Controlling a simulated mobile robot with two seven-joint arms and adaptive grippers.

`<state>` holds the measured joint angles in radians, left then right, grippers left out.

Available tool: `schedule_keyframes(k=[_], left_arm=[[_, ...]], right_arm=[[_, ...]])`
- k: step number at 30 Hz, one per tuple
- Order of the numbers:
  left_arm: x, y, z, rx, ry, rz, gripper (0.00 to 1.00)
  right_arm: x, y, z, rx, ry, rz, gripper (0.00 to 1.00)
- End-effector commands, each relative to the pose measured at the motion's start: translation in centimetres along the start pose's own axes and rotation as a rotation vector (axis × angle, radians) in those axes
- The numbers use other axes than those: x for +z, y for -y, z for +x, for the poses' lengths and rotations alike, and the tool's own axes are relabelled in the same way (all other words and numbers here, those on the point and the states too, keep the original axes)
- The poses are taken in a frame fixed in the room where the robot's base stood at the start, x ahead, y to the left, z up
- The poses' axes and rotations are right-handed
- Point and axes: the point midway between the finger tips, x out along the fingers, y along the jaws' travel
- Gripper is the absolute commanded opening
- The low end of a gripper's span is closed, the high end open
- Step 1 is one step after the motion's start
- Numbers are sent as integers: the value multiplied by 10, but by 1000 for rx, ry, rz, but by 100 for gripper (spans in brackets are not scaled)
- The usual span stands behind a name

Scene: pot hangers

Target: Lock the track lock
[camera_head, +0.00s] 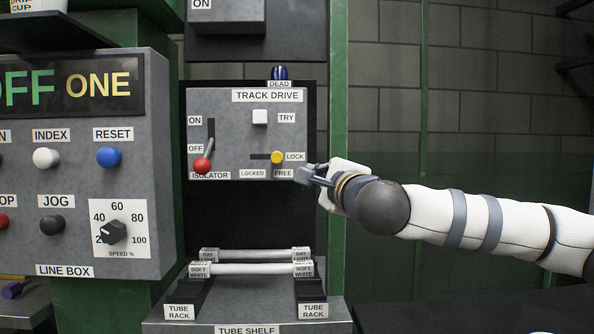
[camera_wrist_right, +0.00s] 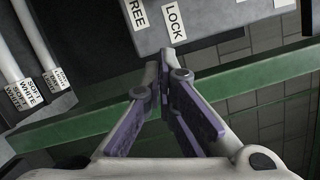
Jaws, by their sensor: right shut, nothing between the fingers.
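The track lock is a yellow knob (camera_head: 277,157) in a short horizontal slot (camera_head: 259,156) on the grey TRACK DRIVE panel (camera_head: 230,135). The knob sits at the slot's right end, beside the LOCK label and above FREE; LOCKED is under the left part. My right gripper (camera_head: 303,175) is shut and empty at the panel's lower right corner, below and right of the knob. In the right wrist view my right gripper (camera_wrist_right: 164,72) points at the panel edge by the LOCK label (camera_wrist_right: 173,22); the knob is out of that view. My left gripper is not in view.
A red-tipped isolator lever (camera_head: 203,165) is down at OFF, and a white TRY button (camera_head: 260,117) is above the slot. A blue DEAD lamp (camera_head: 279,73) tops the panel. A green post (camera_head: 338,60) stands right of it. White tubes (camera_head: 250,268) lie on racks below.

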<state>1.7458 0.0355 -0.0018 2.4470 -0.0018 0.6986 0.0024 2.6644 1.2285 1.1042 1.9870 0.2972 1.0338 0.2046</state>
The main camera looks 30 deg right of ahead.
Motion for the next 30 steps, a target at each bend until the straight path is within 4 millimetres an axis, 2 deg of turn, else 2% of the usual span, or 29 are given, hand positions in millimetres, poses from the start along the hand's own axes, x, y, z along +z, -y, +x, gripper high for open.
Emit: schedule_keyframes(k=[2, 4, 9, 23, 30], left_arm=[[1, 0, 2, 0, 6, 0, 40], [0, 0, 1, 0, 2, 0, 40], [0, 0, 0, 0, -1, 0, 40], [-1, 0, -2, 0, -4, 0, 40], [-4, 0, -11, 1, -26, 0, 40]], right_arm=[[0, -2, 17, 2, -1, -2, 0], [15, 0, 18, 0, 5, -3, 0], [34, 1, 23, -2, 3, -1, 0], [43, 0, 25, 0, 2, -1, 0], [82, -11, 34, -2, 5, -2, 0]])
